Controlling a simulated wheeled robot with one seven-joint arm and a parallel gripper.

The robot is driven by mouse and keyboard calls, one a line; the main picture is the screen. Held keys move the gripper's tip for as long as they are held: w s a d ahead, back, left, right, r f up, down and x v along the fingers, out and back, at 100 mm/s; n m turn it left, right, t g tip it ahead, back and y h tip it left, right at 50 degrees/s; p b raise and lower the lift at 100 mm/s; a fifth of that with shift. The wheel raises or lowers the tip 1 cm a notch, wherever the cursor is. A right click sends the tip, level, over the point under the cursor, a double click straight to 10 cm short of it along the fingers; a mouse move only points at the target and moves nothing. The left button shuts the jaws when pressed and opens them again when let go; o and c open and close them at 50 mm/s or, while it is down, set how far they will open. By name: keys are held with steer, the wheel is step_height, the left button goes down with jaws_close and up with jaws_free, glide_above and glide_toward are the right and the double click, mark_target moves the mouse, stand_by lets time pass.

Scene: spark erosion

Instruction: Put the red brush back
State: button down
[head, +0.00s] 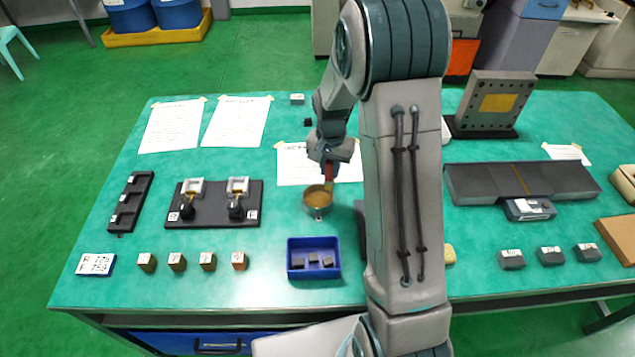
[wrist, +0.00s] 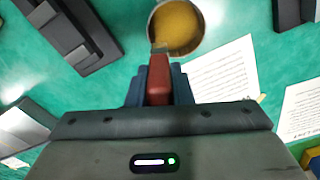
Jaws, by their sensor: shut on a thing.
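My gripper (head: 328,160) is shut on the red brush, above the middle of the table. The red brush (head: 329,173) hangs down from the jaws, and its tip is at the rim of a round metal cup (head: 317,205) with yellow-brown contents. In the wrist view the red handle (wrist: 158,84) sits between the blue fingers, and the bristle end reaches the near edge of the cup (wrist: 177,27). I cannot tell whether the bristles touch the contents.
A blue bin (head: 314,273) with several dark blocks stands in front of the cup. A black fixture board (head: 212,222) lies to the left. Paper sheets (head: 237,121) are taped at the back left. My arm hides part of the table right of the cup.

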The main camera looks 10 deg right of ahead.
steer(key=shift+s+a+f+p, duration=0.1)
steer(key=shift+a+f+p, duration=0.2)
steer(key=shift+a+f, duration=0.5)
steer(key=shift+w+a+f+p, duration=0.1)
steer(key=shift+a+f+p, duration=0.2)
steer(key=shift+f, duration=0.9)
steer(key=shift+s+a+f+p, duration=0.1)
steer(key=shift+a+f+p, duration=0.2)
steer(key=shift+a+f, duration=0.5)
steer(key=shift+d+f, duration=0.2)
steer(key=shift+d, duration=0.05)
steer(key=c, duration=1.3)
jaws_free()
